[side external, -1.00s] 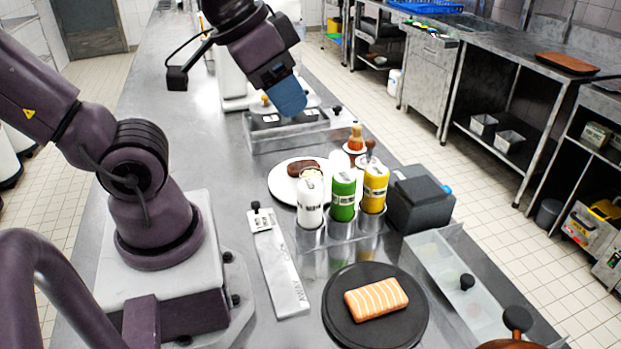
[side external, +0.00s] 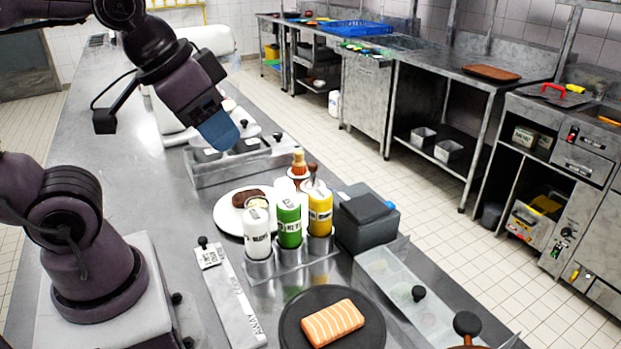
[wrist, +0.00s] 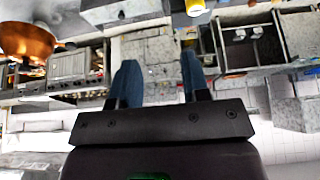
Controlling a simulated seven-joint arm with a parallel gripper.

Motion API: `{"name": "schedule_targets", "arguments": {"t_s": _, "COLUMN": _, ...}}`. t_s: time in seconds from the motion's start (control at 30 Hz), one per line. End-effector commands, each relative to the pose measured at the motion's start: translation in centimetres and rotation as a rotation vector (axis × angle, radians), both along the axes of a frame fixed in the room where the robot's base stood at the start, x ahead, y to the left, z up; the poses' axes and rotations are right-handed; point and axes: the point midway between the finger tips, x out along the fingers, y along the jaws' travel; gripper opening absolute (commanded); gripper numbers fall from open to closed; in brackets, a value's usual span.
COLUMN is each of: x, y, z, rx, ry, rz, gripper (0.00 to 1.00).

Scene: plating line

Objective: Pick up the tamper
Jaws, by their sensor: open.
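My gripper (side external: 218,130) is open and empty, with blue fingers, in the air above the near side of the metal topping rack (side external: 235,165). In the wrist view my gripper (wrist: 160,80) shows its two fingers apart with nothing between them. No thing is clearly recognisable as the tamper. A small orange-brown piece with a rounded top (side external: 299,160) stands behind the sauce bottles, apart from my gripper.
White (side external: 257,232) and green (side external: 289,222) bottles stand in metal holders. A plate (side external: 222,215) with a brown patty is behind them. A dark box (side external: 367,222) is to their right. A salmon piece (side external: 332,323) lies on a black round board (side external: 290,335). The counter's left side is clear.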

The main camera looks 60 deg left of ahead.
Motion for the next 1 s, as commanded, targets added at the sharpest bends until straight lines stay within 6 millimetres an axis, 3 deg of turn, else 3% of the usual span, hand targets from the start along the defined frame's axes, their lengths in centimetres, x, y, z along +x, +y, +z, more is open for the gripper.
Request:
{"name": "schedule_targets", "arguments": {"t_s": 0.37, "x": 0.0, "y": 0.0, "z": 0.0, "rx": 0.0, "ry": 0.0, "rz": 0.0, "gripper": 0.43}}
{"name": "schedule_targets", "arguments": {"t_s": 0.43, "x": 0.0, "y": 0.0, "z": 0.0, "rx": 0.0, "ry": 0.0, "rz": 0.0, "gripper": 0.56}}
{"name": "schedule_targets", "arguments": {"t_s": 0.7, "x": 0.0, "y": 0.1, "z": 0.0, "rx": 0.0, "ry": 0.001, "rz": 0.007, "gripper": 0.56}}
{"name": "schedule_targets", "arguments": {"t_s": 0.87, "x": 0.7, "y": 1.0, "z": -1.8, "rx": -0.005, "ry": 0.099, "rz": 0.048, "gripper": 0.56}}
{"name": "schedule_targets", "arguments": {"t_s": 1.0, "x": 3.3, "y": 2.8, "z": -3.4, "rx": -0.023, "ry": 0.216, "rz": 0.121, "gripper": 0.56}}
